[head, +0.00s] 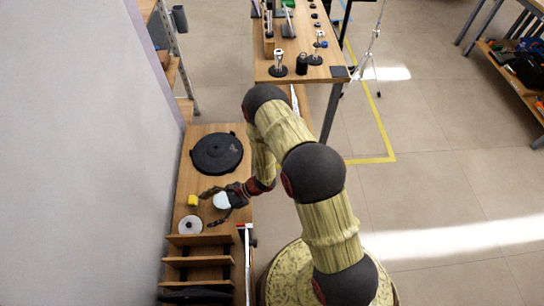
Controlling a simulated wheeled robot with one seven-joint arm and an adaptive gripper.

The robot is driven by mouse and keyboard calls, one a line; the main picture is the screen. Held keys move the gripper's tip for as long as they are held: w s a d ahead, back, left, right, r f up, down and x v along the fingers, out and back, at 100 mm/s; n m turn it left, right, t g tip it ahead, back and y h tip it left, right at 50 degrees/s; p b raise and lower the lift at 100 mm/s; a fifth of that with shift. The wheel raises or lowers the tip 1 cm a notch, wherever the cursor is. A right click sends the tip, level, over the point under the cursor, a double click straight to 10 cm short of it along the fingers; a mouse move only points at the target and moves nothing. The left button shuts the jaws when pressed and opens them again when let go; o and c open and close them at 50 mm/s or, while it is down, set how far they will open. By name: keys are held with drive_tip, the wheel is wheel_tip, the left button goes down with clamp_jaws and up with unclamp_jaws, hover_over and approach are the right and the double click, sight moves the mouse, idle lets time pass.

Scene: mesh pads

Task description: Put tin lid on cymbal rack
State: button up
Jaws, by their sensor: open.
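My gripper (208,208) is low over the wooden bench, its dark fingers spread. A pale round piece (222,200) shows between the fingers; I cannot tell whether they touch it. It may be the tin lid. A light grey disc with a small centre mark (190,224) lies on the bench below and left of the fingers; it could also be the lid. The cymbal rack appears to be the wooden slatted rack (200,261) at the near end of the bench. A dark disc (196,294) shows at its near slot.
A large black round pad (217,153) lies farther along the bench. A small yellow block (193,200) sits left of the fingers. A wall borders the bench on the left. Another wooden table (300,70) with several small items stands beyond.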

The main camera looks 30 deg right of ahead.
drive_tip(key=s+d+r+n+g+h, duration=0.15)
drive_tip(key=r+n, duration=0.35)
drive_tip(key=r, duration=0.9)
drive_tip(key=d+r+n+g+h, duration=0.15)
drive_tip(key=r+n, duration=0.35)
drive_tip(key=r, duration=1)
drive_tip(key=s+d+r+n+t+h, duration=0.3)
drive_tip(key=s+d+r, duration=0.5)
drive_tip(key=r, duration=0.3)
drive_tip(key=s+d+r+n+t+h, duration=0.3)
drive_tip(key=s+d+r+n+h, duration=0.3)
drive_tip(key=s+d+r, duration=0.3)
wheel_tip(320, 180, up, 3)
drive_tip(key=shift+s+d+f+t+h, duration=0.15)
drive_tip(key=shift+s+d+t+h, duration=0.15)
drive_tip(key=shift+d, duration=0.7)
drive_tip(key=shift+w+r+p, duration=0.1)
drive_tip(key=shift+r+p, duration=0.3)
